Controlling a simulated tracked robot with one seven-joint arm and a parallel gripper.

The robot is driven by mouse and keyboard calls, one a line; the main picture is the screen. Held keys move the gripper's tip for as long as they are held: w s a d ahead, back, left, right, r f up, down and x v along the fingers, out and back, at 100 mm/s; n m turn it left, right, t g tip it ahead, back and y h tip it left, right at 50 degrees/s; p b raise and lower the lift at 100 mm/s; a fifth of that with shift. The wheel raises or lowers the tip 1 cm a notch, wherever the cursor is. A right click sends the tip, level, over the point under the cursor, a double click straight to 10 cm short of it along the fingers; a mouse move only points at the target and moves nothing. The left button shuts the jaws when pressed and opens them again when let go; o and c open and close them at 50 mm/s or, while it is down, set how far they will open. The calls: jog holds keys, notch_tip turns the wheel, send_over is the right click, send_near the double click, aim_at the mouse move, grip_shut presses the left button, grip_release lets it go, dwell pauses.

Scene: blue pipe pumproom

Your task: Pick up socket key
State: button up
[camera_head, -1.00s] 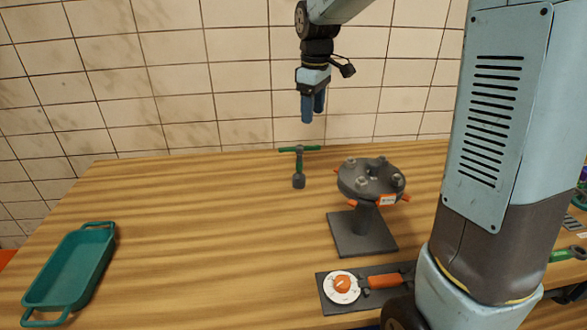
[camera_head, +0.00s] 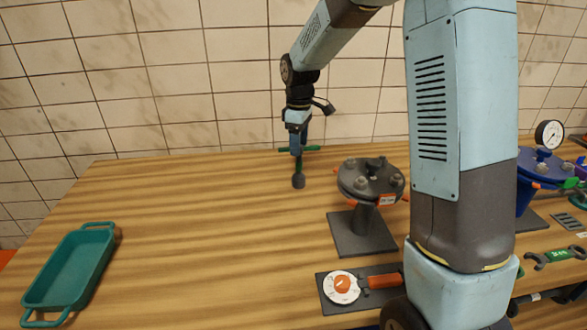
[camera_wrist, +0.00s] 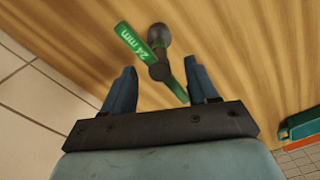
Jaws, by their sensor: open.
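The socket key (camera_head: 299,172) is a T-shaped tool with a green cross handle and a dark socket end. It stands on the wooden table near the tiled wall. In the wrist view the socket key (camera_wrist: 158,68) shows a green handle marked "24 mm", crossing the space between and beyond the fingertips. My gripper (camera_head: 299,148) is open, pointing down at the handle in the head view and partly hiding it. In the wrist view my gripper (camera_wrist: 165,80) has its blue fingers apart, with the handle between or just past them; contact cannot be told.
A grey flanged stand (camera_head: 370,180) with bolts stands right of the key. A green tray (camera_head: 70,268) lies at the left. A dark plate (camera_head: 325,302) with a white-and-orange disc is in front. A blue gauge assembly (camera_head: 540,165) and wrench (camera_head: 555,256) are at the right.

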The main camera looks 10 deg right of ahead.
aim_at(299, 172)
jog(key=shift+d+f, duration=0.15)
jog(key=shift+f, duration=2.6)
grip_shut()
